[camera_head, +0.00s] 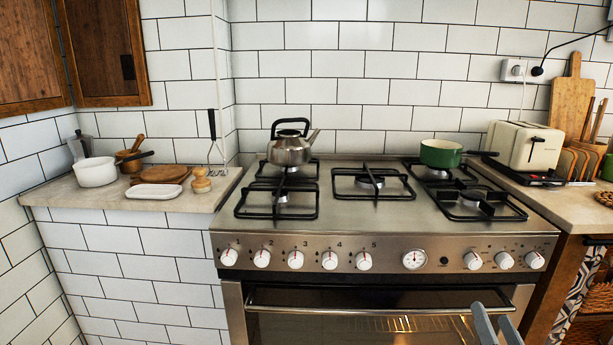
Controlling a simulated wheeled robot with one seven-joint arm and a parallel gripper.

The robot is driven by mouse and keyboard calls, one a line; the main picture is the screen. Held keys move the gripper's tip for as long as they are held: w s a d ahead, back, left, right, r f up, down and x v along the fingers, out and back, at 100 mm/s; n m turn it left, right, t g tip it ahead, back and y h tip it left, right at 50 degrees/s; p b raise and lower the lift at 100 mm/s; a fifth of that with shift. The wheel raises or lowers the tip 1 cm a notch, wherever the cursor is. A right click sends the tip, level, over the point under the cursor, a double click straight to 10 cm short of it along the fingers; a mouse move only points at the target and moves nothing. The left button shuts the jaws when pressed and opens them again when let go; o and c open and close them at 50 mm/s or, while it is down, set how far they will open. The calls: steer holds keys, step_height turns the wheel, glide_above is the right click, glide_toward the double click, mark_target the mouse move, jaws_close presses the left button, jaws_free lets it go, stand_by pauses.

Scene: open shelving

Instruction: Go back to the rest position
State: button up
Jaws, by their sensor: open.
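My gripper (497,322) shows at the bottom edge of the head view, right of the middle. Its two grey-blue fingers stand apart with nothing visible between them. It is in front of the oven door (375,325), below the stove's row of knobs. The rest of my arm is out of view.
A steel stove (335,215) holds a kettle (290,149) at back left and a green pot (440,153) at back right. The left counter (80,190) bears a white pot (94,172) and boards. A toaster (523,146) stands on the right counter (570,205).

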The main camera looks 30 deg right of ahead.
steer(key=s+a+f+n+y, duration=0.2)
steer(key=s+a+n+y, duration=0.3)
steer(key=a, duration=0.6)
steer(key=s+a+f+n+y, duration=0.2)
steer(key=s+a+n+y, duration=0.15)
steer(key=s+a, duration=0.65)
steer(key=s+a+f+n+y, duration=0.2)
steer(key=s+a+n+y, duration=0.25)
steer(key=a, duration=0.85)
step_height(320, 180, up, 19)
steer(key=h+p, duration=0.1)
steer(key=p, duration=1.7)
steer(key=shift+w+p, duration=0.35)
steer(key=shift+p, duration=0.05)
steer(key=shift+a, duration=0.1)
steer(key=shift+c, duration=0.4)
